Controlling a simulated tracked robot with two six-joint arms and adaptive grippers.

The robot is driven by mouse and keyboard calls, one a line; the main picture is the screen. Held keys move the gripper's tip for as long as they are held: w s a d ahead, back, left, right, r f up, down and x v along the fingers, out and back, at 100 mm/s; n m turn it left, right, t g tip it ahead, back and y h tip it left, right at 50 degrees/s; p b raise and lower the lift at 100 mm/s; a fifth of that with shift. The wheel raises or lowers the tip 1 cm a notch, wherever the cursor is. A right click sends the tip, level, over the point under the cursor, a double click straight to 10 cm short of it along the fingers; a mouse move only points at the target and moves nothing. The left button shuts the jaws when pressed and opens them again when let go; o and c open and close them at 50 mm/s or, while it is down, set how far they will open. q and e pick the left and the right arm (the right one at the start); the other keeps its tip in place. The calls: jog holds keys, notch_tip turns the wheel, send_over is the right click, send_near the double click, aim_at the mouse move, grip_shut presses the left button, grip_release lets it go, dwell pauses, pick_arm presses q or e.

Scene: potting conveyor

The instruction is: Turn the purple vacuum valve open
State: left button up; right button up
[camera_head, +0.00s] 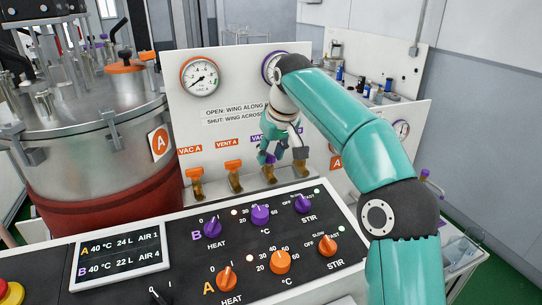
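A purple-handled brass valve (268,174) stands in the row at the foot of the white gauge panel, under a purple label that my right gripper partly covers. This is probably the vacuum valve. My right gripper (283,155) hangs fingers down over it, with its fingers apart. A bit of purple shows near the left finger; most of the handle is hidden, so its angle and any contact are unclear. A second brass valve (300,167) stands just right, mostly behind the right finger. The purple-rimmed gauge (268,68) is partly covered by my arm. My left gripper is out of view.
Orange-handled valves VAC A (196,182) and VENT A (234,177) stand to the left. A sign (232,112) reads open along, shut across. The knob console (180,255) lies in front. A steel vessel (85,150) stands left; bottles on a shelf (375,92) stand behind.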

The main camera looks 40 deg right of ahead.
grip_shut()
dwell(0.3)
jog(key=shift+m+p, duration=0.3)
jog(key=shift+m, duration=0.1)
jog(key=shift+a+f+m, duration=0.1)
jog(key=shift+m, duration=0.2)
